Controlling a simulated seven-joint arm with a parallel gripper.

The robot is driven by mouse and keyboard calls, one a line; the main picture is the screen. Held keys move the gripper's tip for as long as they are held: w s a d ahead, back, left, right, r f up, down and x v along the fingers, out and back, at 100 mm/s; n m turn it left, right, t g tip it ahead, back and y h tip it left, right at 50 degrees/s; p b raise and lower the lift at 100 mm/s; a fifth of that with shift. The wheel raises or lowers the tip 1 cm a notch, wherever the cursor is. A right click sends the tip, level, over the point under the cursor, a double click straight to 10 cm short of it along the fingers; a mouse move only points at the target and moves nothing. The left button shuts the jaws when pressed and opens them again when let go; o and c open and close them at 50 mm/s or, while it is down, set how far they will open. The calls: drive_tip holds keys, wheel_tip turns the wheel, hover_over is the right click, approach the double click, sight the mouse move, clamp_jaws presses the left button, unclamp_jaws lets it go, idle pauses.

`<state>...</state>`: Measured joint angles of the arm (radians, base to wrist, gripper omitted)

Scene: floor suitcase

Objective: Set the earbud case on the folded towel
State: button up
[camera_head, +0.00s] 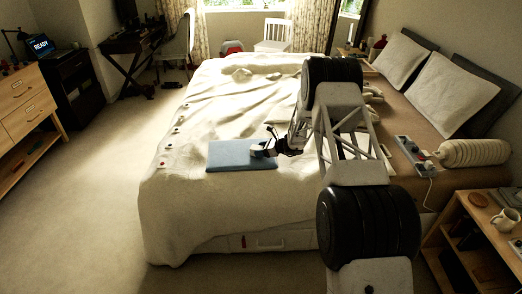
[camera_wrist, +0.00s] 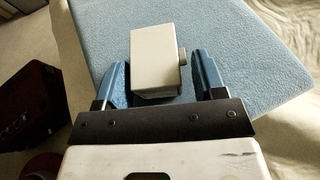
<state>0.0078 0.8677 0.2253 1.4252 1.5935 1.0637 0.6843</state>
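The folded blue towel (camera_head: 228,154) lies flat on the bed, and its surface fills much of the wrist view (camera_wrist: 240,50). The earbud case appears to be the small pale box (camera_wrist: 155,55) with a small knob on its right side. It is over the towel and looks to rest on it, though contact underneath is hidden. My gripper (camera_wrist: 160,75) has its blue fingers on either side of the case, with narrow gaps showing, so it looks open around it. In the head view my gripper (camera_head: 270,146) is at the towel's right end.
The rumpled cream bedding (camera_head: 220,105) surrounds the towel. My arm crosses the bed's right part. A power strip (camera_head: 415,153) and a ribbed cream roll (camera_head: 473,152) lie at the right. A bedside shelf (camera_head: 470,225) stands at lower right. A dark red object (camera_wrist: 28,110) shows at left in the wrist view.

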drive_tip(key=shift+o, duration=1.1)
drive_tip(key=shift+r, duration=0.2)
drive_tip(key=v, duration=1.2)
drive_tip(key=shift+f, duration=0.1)
